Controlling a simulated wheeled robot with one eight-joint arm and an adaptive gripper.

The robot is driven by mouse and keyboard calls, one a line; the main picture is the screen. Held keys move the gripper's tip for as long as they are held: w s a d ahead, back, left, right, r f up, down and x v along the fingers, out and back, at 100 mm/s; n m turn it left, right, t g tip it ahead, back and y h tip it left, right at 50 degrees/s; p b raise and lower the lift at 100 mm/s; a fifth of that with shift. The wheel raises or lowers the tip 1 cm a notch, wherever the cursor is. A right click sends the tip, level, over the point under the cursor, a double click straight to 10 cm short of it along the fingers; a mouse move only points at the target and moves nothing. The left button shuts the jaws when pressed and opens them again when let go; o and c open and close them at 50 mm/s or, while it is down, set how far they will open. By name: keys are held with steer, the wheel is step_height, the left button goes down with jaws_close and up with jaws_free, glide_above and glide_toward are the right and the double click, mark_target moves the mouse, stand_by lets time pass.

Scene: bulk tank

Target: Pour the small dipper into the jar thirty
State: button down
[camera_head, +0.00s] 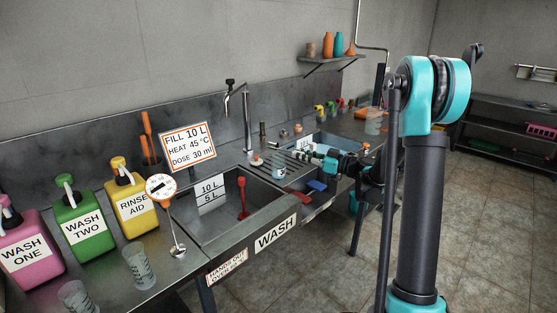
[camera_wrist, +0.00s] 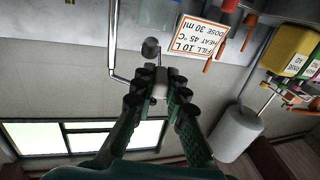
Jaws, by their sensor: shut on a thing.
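My gripper (camera_head: 306,154) is over the ribbed drainboard to the right of the wash sink, pointing left. In the wrist view, my gripper (camera_wrist: 160,88) has both fingers closed around a small pale piece (camera_wrist: 160,82), which I take to be the small dipper's handle. Its cup is not clear to me. Two clear graduated jars, one (camera_head: 138,267) and another (camera_head: 76,297), stand at the front left of the counter. A small white cup with a dark label (camera_head: 279,171) stands on the drainboard below my gripper. I cannot read "thirty" on any of them.
The wash sink (camera_head: 228,208) holds a red tool (camera_head: 242,198). A tap (camera_head: 246,120) rises behind it. A dial thermometer (camera_head: 161,188) and the pink (camera_head: 28,245), green (camera_head: 84,220) and yellow (camera_head: 131,205) bottles line the left. A sign (camera_head: 188,146) stands behind.

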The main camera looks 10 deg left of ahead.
steer(key=shift+a+r+g+h, duration=0.2)
steer(key=shift+r+h, duration=0.3)
steer(key=shift+r, duration=0.15)
steer(key=shift+a+r+g+h, duration=0.15)
steer(key=shift+r+g+h, duration=0.05)
steer(key=shift+r+h, duration=0.35)
steer(key=shift+w+a+r+h, duration=0.25)
steer(key=shift+a+r+h, duration=0.15)
steer(key=shift+h, duration=0.15)
steer(key=shift+w+a+r+g+h, duration=0.25)
steer(key=shift+a+r+g+h, duration=0.3)
steer(key=shift+r+h, duration=0.25)
steer(key=shift+w+a+r+g+h, duration=0.2)
steer(key=shift+a+r+g+h, duration=0.3)
steer(key=shift+r+h, duration=0.3)
steer(key=shift+w+a+r+g+h, duration=0.15)
steer(key=shift+a+r+h, duration=0.2)
steer(key=shift+r+h, duration=0.25)
steer(key=shift+w+a+r+g+h, duration=0.1)
steer(key=shift+a+r+h, duration=0.3)
steer(key=shift+r, duration=0.35)
steer(key=w+a+g+h, duration=0.1)
steer(key=w+a+h, duration=0.2)
steer(key=a, duration=0.4)
steer(key=w+a+g+h, duration=0.2)
steer(key=w+a+h, duration=0.1)
steer(key=a+h, duration=0.2)
steer(key=shift+a+r+g+b, duration=0.15)
steer(key=shift+a+g+b, duration=0.25)
steer(key=shift+a, duration=0.55)
